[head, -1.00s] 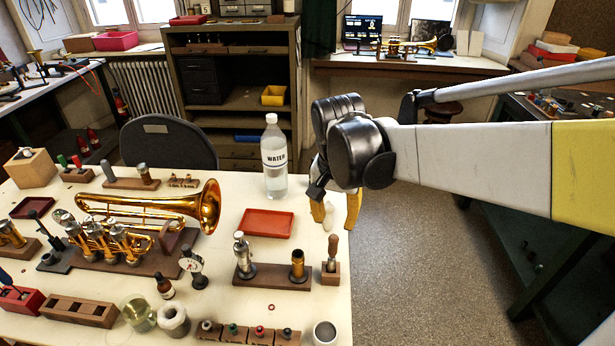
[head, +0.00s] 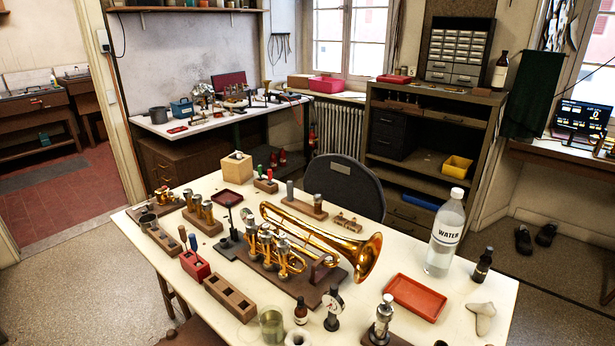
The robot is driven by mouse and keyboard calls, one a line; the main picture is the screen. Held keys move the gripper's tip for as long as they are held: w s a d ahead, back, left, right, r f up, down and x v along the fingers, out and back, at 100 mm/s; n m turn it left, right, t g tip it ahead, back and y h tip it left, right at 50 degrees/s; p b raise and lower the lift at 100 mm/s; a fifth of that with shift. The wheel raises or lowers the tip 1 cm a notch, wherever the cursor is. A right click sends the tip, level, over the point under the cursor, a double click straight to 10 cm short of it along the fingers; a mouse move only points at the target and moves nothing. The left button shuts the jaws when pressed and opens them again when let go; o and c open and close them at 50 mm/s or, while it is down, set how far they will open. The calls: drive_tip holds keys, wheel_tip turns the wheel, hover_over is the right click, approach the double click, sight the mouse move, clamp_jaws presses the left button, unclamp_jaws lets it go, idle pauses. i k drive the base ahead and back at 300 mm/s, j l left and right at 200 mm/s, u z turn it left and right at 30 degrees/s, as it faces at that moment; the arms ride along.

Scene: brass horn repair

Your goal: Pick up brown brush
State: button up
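I cannot make out a brown brush for certain in the head view. The worktable (head: 135,226) carries a brass trumpet (head: 325,238) lying on a dark wooden stand. Blue-handled tools stand upright in a red block (head: 195,264) at the left of the table. The table's near right part, where a small wooden block with a handled tool stood earlier, is cut off by the lower edge. My gripper is not in view.
A water bottle (head: 444,235), a dark bottle (head: 482,264), a red tray (head: 416,297) and a pale lumpy object (head: 481,316) stand at the table's right. A slotted wooden block (head: 230,297) lies in front. A dark chair (head: 345,184) stands behind.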

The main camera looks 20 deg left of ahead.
sight(182, 228)
drive_tip(key=i+u, duration=0.1)
drive_tip(key=u, duration=1.75)
drive_tip(key=k+z, duration=0.1)
drive_tip(key=z, duration=1.4)
drive_tip(key=i+j+u, duration=0.1)
drive_tip(key=u, duration=1.4)
drive_tip(key=i+j+z, duration=0.35)
drive_tip(key=j, duration=0.25)
drive_tip(key=i+j+z, duration=0.2)
drive_tip(key=j, duration=0.2)
drive_tip(key=i+j+z, duration=0.2)
drive_tip(key=j, duration=0.15)
drive_tip(key=j+z, duration=0.15)
drive_tip(key=j, duration=0.25)
drive_tip(key=i+j+z, duration=0.2)
drive_tip(key=j, duration=0.2)
drive_tip(key=j+z, duration=0.2)
drive_tip(key=j, duration=0.2)
drive_tip(key=i+j+z, duration=0.2)
drive_tip(key=j, duration=0.15)
drive_tip(key=i+j+z, duration=0.2)
drive_tip(key=j, duration=0.2)
drive_tip(key=i+j+z, duration=0.2)
drive_tip(key=j, duration=0.2)
drive_tip(key=k+l, duration=0.05)
